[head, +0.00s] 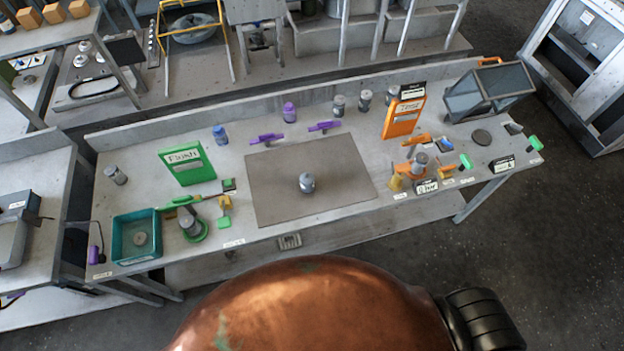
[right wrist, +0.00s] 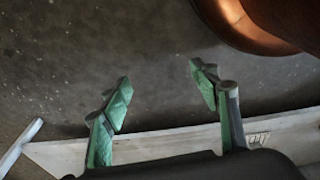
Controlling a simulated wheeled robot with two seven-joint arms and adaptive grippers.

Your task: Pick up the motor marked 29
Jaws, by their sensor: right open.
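Several grey motor-like cylinders stand on the workbench (head: 330,225) in the head view. One motor (head: 307,182) stands alone on the brown mat (head: 270,205). Two grey cylinders, one motor (head: 339,105) and another (head: 364,99), stand at the back. A cylinder (head: 115,175) is at the far left, one (head: 190,225) sits in a green fixture, and one (head: 419,161) is in an orange fixture. No marking 29 is legible. My right gripper (right wrist: 160,75) is open and empty in the right wrist view, above the floor. My left gripper is out of view.
A teal bin (head: 122,226) is at the bench's left. A green sign panel (head: 188,162) and an orange one (head: 404,115) stand upright. A blue bottle-like item (head: 220,133) and a purple one (head: 289,111) stand behind the mat. Most of the mat is clear.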

